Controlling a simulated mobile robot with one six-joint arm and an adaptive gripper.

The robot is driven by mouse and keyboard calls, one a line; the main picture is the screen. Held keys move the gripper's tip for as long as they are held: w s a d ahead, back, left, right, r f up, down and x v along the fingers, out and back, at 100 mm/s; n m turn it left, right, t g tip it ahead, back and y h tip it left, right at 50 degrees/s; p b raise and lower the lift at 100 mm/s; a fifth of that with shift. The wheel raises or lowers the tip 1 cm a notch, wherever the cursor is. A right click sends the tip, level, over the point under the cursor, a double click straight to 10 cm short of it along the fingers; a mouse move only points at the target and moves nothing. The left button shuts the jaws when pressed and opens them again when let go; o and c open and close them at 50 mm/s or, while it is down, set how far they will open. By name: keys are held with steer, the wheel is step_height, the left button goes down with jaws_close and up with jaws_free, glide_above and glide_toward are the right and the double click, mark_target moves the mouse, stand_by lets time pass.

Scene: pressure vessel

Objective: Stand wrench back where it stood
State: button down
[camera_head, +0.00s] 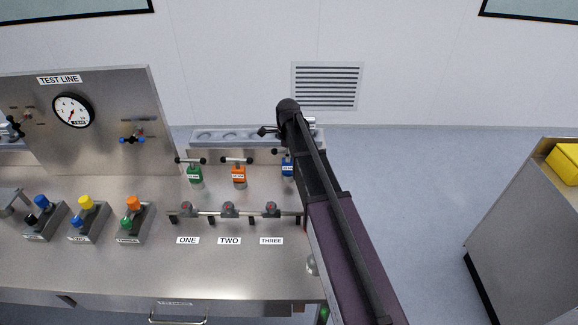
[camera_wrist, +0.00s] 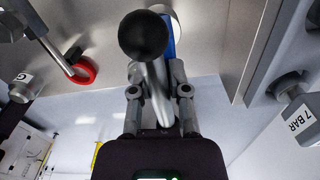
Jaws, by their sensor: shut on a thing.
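In the wrist view, my gripper (camera_wrist: 160,92) is shut on the grey bar of a tool with a black ball end (camera_wrist: 143,36). A blue part (camera_wrist: 169,40) shows behind the ball, so the tool looks like the blue wrench. In the head view, a blue wrench body (camera_head: 287,168) shows beside my arm, at the right end of a row. My arm hides much of it and my gripper there. A green wrench (camera_head: 195,174) and an orange wrench (camera_head: 238,174) stand upright to its left, each with a black-ended T-handle. I cannot tell whether the held wrench touches the bench.
A rail with fittings (camera_head: 228,209) runs in front, above labels ONE, TWO and THREE. A grey rack (camera_head: 228,136) stands behind the wrenches. The TEST LINE panel (camera_head: 105,120) and coloured-knob blocks (camera_head: 85,220) are at left. In the wrist view, a red ring (camera_wrist: 82,73) is at left.

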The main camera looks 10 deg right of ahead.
steer(key=shift+f, duration=0.1)
stand_by(0.3)
steer(key=shift+f+b, duration=1.8)
steer(key=shift+b, duration=0.05)
steer(key=shift+f, duration=0.1)
steer(key=c, duration=0.6)
jaws_free()
step_height(320, 180, up, 12)
steer(key=p, duration=1.2)
steer(key=shift+s, duration=0.15)
